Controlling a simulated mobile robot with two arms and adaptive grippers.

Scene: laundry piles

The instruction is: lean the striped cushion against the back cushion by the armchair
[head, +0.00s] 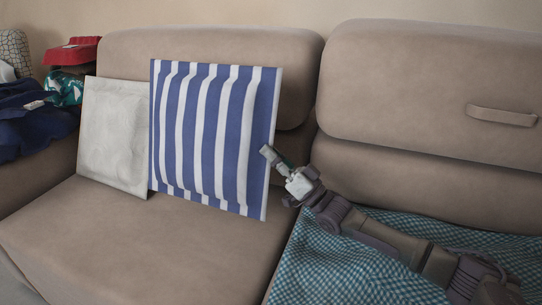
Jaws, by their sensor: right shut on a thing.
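The striped cushion (212,135), blue and white, stands nearly upright at the left seat of the sofa, in front of the left back cushion (297,62). Its lower edge is at or just above the seat; I cannot tell which. My right gripper (272,160) is at the cushion's right edge, shut on it. One finger shows in front of the striped face, and the other is hidden. My left gripper is not in view.
A white cushion (113,136) leans just left of the striped one. A teal checked cloth (335,265) covers the right seat under my right arm. Dark blue, red and teal laundry (40,118) lies at the far left. The front of the left seat (140,250) is clear.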

